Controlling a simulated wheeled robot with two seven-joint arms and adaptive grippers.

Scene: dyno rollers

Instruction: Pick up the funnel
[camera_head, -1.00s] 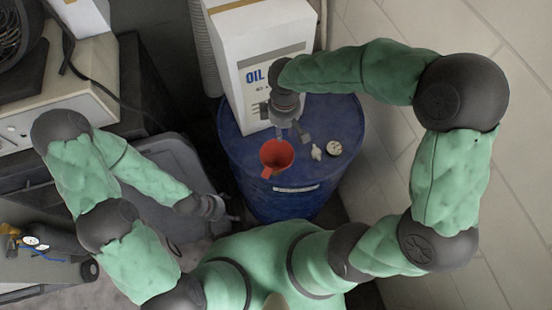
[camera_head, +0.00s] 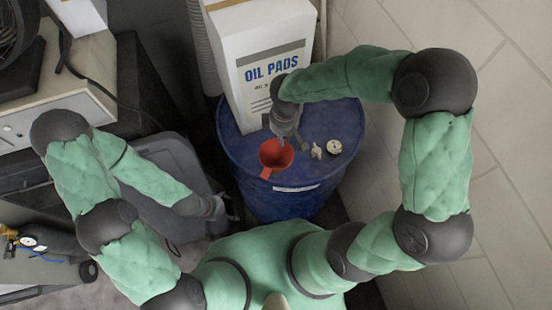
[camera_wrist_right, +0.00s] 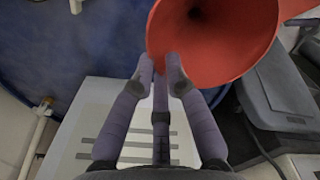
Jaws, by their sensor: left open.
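The red funnel (camera_head: 270,171) sits on top of the blue barrel (camera_head: 240,160), near its front edge, with its wide mouth up. My right gripper (camera_head: 284,142) is right at the funnel's back rim, pointing down. In the right wrist view, its purple-grey fingertips (camera_wrist_right: 161,66) overlap the near rim of the funnel (camera_wrist_right: 230,55), and the fingers bend in with a narrow gap. Whether they press on the rim, I cannot tell. My left gripper (camera_head: 220,207) is open and empty, left of the barrel.
A white oil pads box (camera_head: 236,70) stands on the barrel behind the right gripper. A small pale fitting (camera_head: 316,150) and a round cap (camera_head: 334,147) lie right of the funnel. A grey case (camera_head: 170,160) is at left. The barrel's right side has free room.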

